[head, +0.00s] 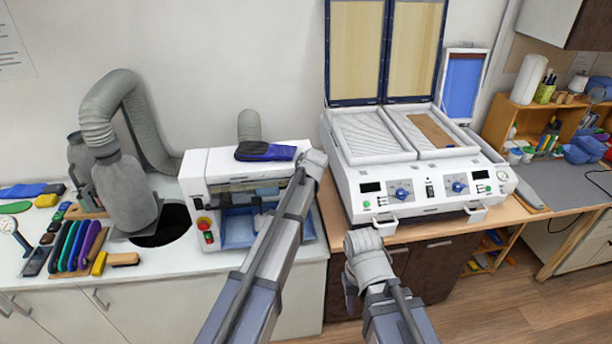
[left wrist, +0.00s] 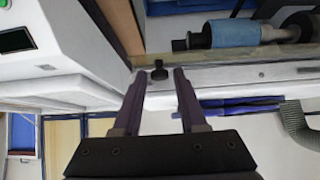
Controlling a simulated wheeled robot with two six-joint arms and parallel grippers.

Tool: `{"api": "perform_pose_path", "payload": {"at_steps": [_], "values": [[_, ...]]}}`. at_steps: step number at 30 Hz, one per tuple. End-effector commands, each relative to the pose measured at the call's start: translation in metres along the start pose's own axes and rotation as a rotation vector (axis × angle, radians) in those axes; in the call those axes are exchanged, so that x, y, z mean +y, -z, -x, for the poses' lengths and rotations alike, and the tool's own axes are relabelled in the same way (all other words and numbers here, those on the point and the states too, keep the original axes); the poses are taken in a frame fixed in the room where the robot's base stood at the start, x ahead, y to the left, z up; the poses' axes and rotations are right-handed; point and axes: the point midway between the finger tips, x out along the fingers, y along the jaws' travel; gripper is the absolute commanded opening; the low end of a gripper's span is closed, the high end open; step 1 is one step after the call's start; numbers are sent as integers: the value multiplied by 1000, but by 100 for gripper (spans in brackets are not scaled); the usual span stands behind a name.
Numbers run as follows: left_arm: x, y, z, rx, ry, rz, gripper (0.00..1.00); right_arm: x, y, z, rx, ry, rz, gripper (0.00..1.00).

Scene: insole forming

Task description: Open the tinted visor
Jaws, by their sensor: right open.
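The tinted visor (head: 235,187) is a see-through panel across the front of the white grinding machine (head: 193,178). It looks lowered. In the left wrist view, the visor's edge (left wrist: 235,72) runs across the picture, with a small dark knob (left wrist: 159,73) on it. My left gripper (left wrist: 158,76) is open, its two fingers either side of the knob or just short of it; contact is unclear. In the head view its fingers are hidden behind my left wrist at the machine's right end. My right gripper (head: 350,290) is open and empty, low in front of the counter, pointing down.
A blue and black insole pair (head: 265,151) lies on the machine's top. A white twin-bed press (head: 345,190) with raised lids stands close on the right. A grey hose and bottle-shaped duct (head: 125,190) stand left. A red and green switch box (head: 206,230) is on the machine's front.

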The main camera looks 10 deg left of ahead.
Motion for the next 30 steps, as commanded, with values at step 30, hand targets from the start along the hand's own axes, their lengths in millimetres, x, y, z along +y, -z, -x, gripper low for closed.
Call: {"api": "perform_pose_path", "payload": {"at_steps": [30], "values": [[-2,-54,99,-2,-1,-1,55,3,-2,36,-1,2,-23,50]]}}
